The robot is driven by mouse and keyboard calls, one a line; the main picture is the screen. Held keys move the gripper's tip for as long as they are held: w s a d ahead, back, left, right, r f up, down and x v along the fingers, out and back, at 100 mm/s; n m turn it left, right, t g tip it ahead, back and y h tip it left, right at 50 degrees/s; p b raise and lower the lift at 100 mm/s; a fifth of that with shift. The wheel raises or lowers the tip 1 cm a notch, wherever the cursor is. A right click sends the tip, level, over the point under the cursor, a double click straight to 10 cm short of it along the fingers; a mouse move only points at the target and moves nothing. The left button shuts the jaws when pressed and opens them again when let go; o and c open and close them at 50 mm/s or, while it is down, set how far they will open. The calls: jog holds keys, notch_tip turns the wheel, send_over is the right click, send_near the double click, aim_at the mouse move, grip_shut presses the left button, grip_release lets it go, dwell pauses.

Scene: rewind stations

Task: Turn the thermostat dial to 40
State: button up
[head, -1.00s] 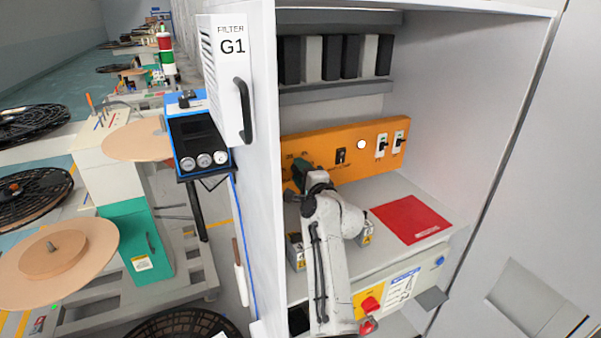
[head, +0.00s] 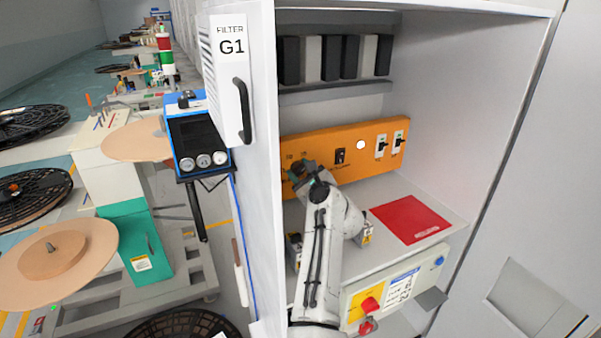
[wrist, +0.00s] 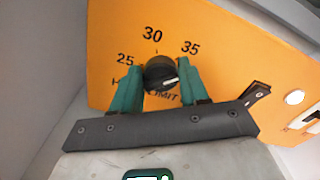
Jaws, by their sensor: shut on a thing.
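The thermostat dial (wrist: 159,71) is a round black knob on the orange panel (wrist: 215,60) in the wrist view. The numbers 25, 30 and 35 show around its upper side; no 40 is visible, and my right finger covers part of that side. A short white mark on the knob points right, below the 35. My gripper (wrist: 160,88) has its two green fingers on either side of the knob, shut on it. In the head view my gripper (head: 306,176) is at the left end of the orange panel (head: 370,165) and hides the dial.
The panel also carries a black switch (head: 340,156), a white round button (head: 361,145) and two levers at right. A red mat (head: 411,219) lies on the cabinet shelf. The cabinet's left wall and door (head: 231,80) stand close beside my arm.

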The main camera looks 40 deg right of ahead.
jog(key=m, duration=0.3)
jog(key=shift+d+f+m, duration=0.1)
jog(key=shift+m, duration=0.3)
jog(key=m, duration=0.4)
jog(key=shift+s+f+m, duration=0.1)
jog(key=shift+m, duration=0.2)
jog(key=shift+d, duration=0.1)
jog(key=o, duration=1)
jog(key=b+v, duration=0.2)
jog(key=v, duration=0.8)
jog(key=shift+s+b, duration=0.35)
jog(key=shift+b, duration=0.05)
